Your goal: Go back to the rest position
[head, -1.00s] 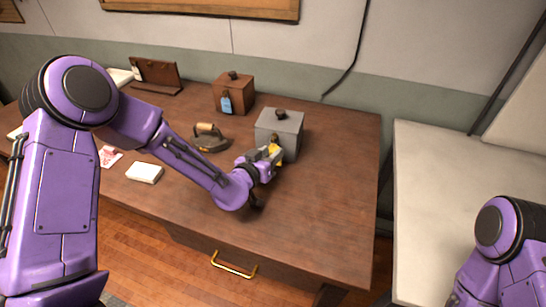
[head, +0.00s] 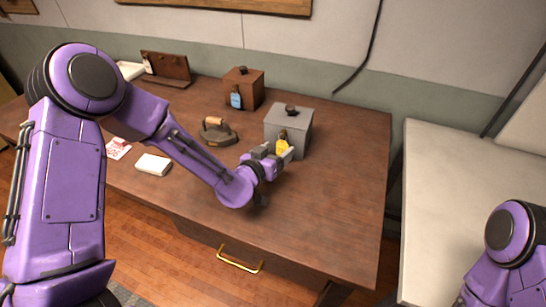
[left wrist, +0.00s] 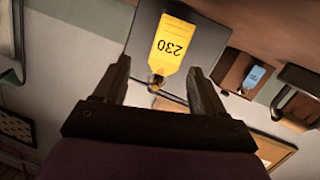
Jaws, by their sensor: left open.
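My left gripper (head: 274,158) is open over the wooden desk, just in front of the grey box (head: 296,125). A yellow tag (head: 283,147) marked 230 hangs on the front of that box. In the left wrist view the tag (left wrist: 173,43) shows beyond the two parted fingers (left wrist: 158,88), with nothing held between them. I cannot tell whether a fingertip touches the tag. My right arm (head: 510,250) shows only in part at the lower right; its gripper is out of view.
A brown box (head: 243,90) with a blue tag and an old iron (head: 217,131) stand behind my left forearm. A white pad (head: 153,164) lies near the desk's front edge. The desk (head: 340,190) is clear on the right. A pale counter (head: 440,200) stands beyond it.

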